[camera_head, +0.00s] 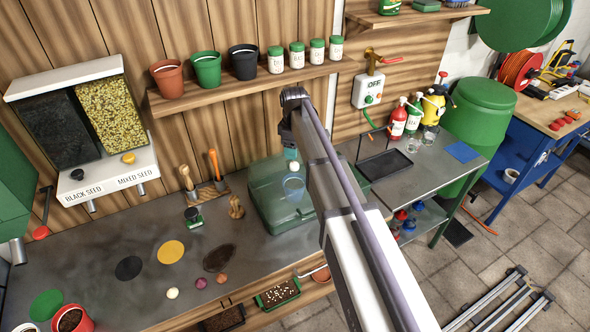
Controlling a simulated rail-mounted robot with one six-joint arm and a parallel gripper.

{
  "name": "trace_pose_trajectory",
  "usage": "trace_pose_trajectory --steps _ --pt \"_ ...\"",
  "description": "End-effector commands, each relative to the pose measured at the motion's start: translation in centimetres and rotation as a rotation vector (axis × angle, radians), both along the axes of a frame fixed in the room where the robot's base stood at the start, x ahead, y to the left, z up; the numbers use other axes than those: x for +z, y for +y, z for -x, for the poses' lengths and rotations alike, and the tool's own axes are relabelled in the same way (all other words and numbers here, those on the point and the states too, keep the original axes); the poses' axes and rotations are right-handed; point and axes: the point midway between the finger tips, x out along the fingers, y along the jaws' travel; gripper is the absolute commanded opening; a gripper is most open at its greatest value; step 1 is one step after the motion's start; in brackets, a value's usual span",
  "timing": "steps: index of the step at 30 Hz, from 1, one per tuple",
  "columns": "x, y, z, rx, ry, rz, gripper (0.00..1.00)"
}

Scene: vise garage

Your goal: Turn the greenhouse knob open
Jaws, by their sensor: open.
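My gripper (291,156) hangs over the box at the far end of my arm. It is open with nothing visibly held, though its fingers are small and partly hidden.
A wall box marked OFF with a tap (368,90) hangs right of my arm. A shelf (235,88) with pots and jars runs above the bench. A seed dispenser (108,173) is at left. Tools stand on a wooden holder (208,189). The bench's front left holds coloured discs.

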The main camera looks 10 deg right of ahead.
Motion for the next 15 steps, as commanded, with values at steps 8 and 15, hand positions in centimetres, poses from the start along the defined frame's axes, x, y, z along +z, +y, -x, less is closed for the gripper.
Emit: trace_pose_trajectory --steps 8,15 --pt "-6.7 0.0 0.0 -0.001 0.0 0.0 0.61" --pt "-6.7 0.0 0.0 -0.001 0.0 0.0 0.61"
